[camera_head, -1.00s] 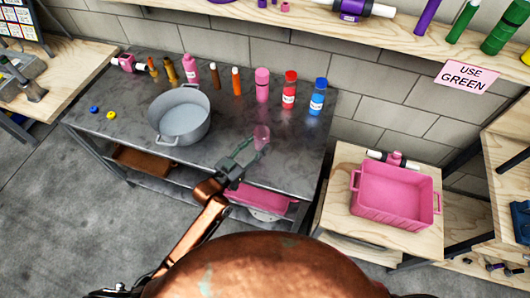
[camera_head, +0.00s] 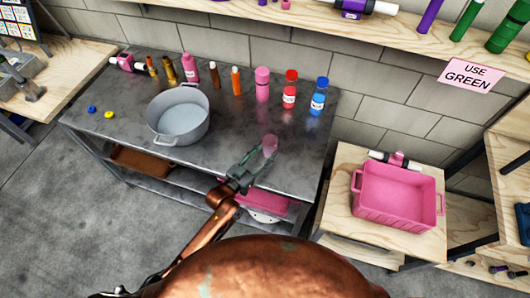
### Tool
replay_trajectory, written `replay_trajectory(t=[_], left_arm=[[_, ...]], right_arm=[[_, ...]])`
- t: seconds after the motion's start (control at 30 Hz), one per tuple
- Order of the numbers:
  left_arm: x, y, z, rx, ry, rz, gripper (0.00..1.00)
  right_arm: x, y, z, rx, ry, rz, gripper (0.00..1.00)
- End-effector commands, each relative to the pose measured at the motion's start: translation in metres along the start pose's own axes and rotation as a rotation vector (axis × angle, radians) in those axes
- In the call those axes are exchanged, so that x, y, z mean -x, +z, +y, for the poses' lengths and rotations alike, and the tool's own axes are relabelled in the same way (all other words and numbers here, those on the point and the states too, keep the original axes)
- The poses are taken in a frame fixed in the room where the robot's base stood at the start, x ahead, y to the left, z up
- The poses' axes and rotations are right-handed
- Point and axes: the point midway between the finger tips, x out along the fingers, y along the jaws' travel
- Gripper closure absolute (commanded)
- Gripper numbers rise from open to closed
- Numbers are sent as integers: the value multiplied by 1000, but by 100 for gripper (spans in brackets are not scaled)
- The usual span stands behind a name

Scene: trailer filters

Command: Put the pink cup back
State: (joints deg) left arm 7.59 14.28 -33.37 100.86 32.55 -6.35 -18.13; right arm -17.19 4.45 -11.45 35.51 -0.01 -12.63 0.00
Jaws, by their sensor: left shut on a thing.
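The pink cup (camera_head: 270,144) is small and translucent pink. It shows at the tips of my left gripper (camera_head: 262,152), which is shut on it, over the front right part of the grey metal table (camera_head: 225,130). The fingers partly hide the cup's near side. I cannot tell whether the cup touches the tabletop. My left arm comes up from below. My right gripper is out of view.
A grey pot (camera_head: 180,117) stands left of the cup. Several bottles line the table's back, including pink (camera_head: 262,85), red (camera_head: 290,90) and blue (camera_head: 318,97) ones. A pink bin (camera_head: 395,195) sits on a wooden stand at right. A "USE GREEN" sign (camera_head: 471,76) hangs on the wall.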

Motion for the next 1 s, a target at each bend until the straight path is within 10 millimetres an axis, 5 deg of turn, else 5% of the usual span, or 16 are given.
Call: replay_trajectory(t=[0.07,0.1,0.33,0.7,1.0], left_arm=[[0,4,0,0,0,-1,89],[0,3,0,0,0,-1,57],[0,3,0,0,0,-1,41],[3,-1,0,0,-1,-2,41],[60,0,-1,-1,-1,-5,41]], right_arm=[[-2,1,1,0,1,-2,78],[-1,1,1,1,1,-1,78],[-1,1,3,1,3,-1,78],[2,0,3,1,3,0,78],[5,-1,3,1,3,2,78]])
